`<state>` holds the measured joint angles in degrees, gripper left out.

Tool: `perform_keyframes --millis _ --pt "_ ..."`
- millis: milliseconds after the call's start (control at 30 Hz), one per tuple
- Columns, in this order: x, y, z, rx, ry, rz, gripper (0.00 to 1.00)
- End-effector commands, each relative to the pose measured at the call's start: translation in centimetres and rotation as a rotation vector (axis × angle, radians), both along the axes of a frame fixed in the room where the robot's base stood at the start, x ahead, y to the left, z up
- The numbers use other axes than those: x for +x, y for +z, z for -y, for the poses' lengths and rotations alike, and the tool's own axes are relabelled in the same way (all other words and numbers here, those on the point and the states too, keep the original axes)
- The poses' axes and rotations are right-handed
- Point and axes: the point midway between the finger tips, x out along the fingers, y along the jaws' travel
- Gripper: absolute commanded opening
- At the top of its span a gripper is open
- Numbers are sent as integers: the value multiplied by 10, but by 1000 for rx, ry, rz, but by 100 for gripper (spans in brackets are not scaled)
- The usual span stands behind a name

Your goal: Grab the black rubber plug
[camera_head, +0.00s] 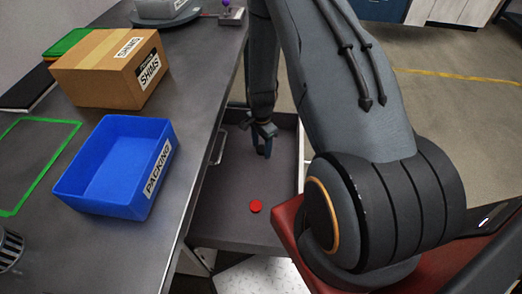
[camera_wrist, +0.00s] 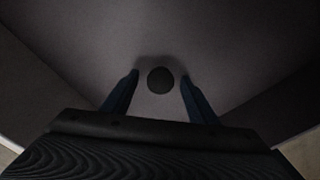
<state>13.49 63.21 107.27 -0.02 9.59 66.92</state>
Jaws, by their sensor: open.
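The black rubber plug (camera_wrist: 160,80) shows in the wrist view as a dark round disc on the grey drawer floor. My gripper (camera_wrist: 162,78) is open, with one blue finger on each side of the plug and a gap at both sides. Whether the fingertips are level with the plug is hard to tell. In the head view my gripper (camera_head: 264,147) points down into the open drawer (camera_head: 225,225). The plug is not visible there, hidden at the gripper.
A red disc (camera_head: 256,206) lies in the drawer nearer the front. On the table stand a blue PACKING bin (camera_head: 95,165) and a cardboard SHIMS box (camera_head: 90,80). The drawer walls surround my gripper. The drawer floor around the red disc is clear.

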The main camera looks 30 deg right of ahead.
Motion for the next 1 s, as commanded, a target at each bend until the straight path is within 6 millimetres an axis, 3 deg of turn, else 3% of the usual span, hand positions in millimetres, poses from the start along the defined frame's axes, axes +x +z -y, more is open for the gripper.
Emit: perform_keyframes --millis 200,467,767,1000 --pt "1 -1 -1 -1 1 1 54" --pt "1 0 -1 -1 2 1 11" --pt "1 1 -1 -1 2 2 11" --pt "2 21 0 -1 2 4 11"
